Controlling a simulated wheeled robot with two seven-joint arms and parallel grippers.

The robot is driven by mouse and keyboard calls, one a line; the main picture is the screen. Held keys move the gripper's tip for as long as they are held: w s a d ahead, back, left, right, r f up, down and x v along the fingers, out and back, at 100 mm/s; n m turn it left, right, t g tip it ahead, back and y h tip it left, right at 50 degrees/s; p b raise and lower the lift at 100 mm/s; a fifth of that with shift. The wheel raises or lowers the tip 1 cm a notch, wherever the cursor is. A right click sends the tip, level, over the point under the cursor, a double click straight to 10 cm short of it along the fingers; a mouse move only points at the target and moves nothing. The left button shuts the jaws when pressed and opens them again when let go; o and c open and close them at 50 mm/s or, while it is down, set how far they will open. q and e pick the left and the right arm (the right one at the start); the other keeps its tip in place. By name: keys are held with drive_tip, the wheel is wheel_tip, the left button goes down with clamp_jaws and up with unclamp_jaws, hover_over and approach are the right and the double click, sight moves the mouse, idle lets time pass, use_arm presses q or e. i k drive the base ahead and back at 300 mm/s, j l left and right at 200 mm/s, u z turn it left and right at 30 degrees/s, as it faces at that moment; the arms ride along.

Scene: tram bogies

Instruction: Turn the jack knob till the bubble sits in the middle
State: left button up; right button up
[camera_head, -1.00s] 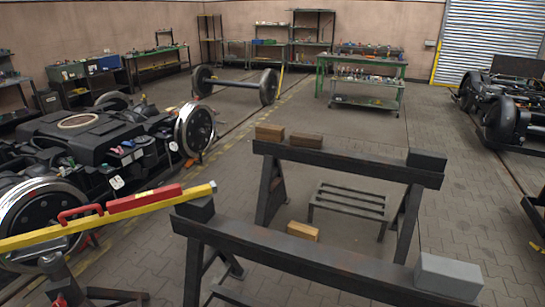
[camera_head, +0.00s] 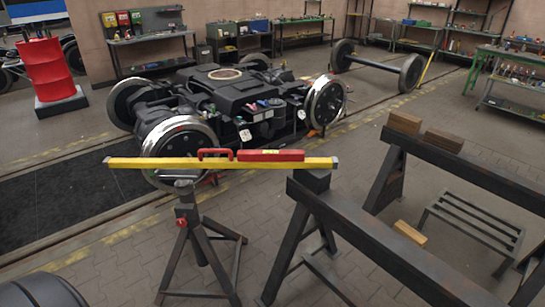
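A long yellow beam (camera_head: 150,163) lies across the top of a dark jack stand (camera_head: 187,205) and reaches over the near trestle's end block (camera_head: 312,181). It looks nearly horizontal in the picture. A red level-like block (camera_head: 270,155) sits on the beam, with a red handle (camera_head: 215,153) to its left. A small pale mark shows on the block, but I cannot make out a bubble. A small red knob (camera_head: 181,222) shows on the stand's upright, below the beam. Neither of my grippers is in view.
The near trestle (camera_head: 390,254) and far trestle (camera_head: 470,170) stand at the right, with wooden blocks (camera_head: 405,122) on the far one. A black bogie (camera_head: 235,95) stands behind the beam. A red drum (camera_head: 45,72) is at the back left. Paved floor in front is mostly clear.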

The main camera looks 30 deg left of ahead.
sight(182, 223)
drive_tip(key=u, duration=1.7)
